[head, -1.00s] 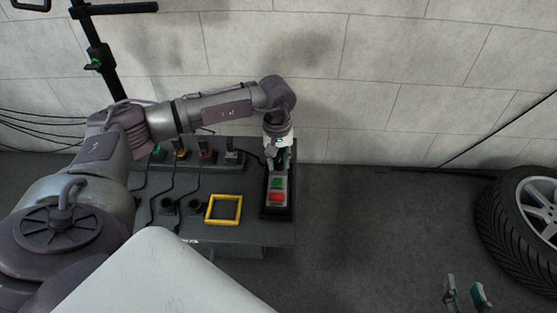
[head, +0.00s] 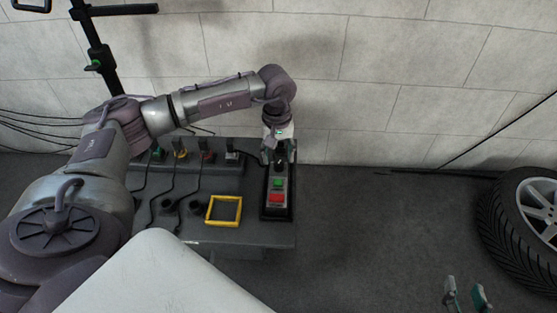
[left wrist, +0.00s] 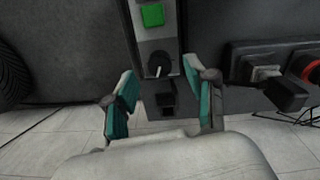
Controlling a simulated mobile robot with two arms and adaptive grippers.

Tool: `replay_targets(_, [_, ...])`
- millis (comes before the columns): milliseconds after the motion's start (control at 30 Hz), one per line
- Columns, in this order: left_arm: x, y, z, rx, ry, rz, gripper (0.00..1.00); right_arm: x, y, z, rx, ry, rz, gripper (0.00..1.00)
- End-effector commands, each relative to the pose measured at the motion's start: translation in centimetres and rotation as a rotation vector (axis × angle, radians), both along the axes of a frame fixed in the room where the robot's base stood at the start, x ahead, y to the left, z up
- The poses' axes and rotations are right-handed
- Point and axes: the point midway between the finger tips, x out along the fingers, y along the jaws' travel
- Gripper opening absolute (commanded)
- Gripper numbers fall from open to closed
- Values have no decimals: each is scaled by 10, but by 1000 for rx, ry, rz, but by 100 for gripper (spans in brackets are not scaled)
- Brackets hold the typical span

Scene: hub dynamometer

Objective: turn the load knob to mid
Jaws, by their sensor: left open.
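The load knob (left wrist: 160,64) is a round black dial with a white pointer mark on the control box, beyond the green button in the head view. In the left wrist view its pointer points down the picture. The knob also shows small and dark in the head view (head: 279,168). My left gripper (head: 279,153) is open over the far end of the box. Its teal-padded fingers are apart with nothing between them, and in the left wrist view (left wrist: 166,92) the knob appears just beyond their tips. My right gripper (head: 466,296) is open and empty at the bottom right.
The control box (head: 265,208) has a green button (head: 278,183) and a red button (head: 277,198). On the bench (head: 255,236) beside it lie a yellow frame (head: 209,210) and cables, with several plugs in a strip behind. A tyre (head: 500,235) stands at the right.

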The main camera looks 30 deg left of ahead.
Motion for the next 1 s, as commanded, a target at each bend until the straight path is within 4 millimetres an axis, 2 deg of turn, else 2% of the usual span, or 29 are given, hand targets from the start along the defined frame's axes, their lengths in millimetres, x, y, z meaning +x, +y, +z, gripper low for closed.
replay_targets(33, [1, 0, 12, -1, -5, 0, 56, 0, 0, 0, 0, 0, 0, 40])
replay_targets(200, [0, 1, 49, 0, -5, 0, 56, 0, 0, 0, 0, 0, 0, 40])
replay_targets(400, [0, 1, 81, -1, -3, -1, 56, 0, 0, 0, 0, 0, 1, 40])
replay_targets(600, [-1, 2, 92, -2, -1, 0, 56, 0, 0, 0, 0, 0, 1, 40])
replay_targets(1000, [-1, 2, 92, -1, -1, 0, 56, 0, 0, 0, 1, -1, 1, 40])
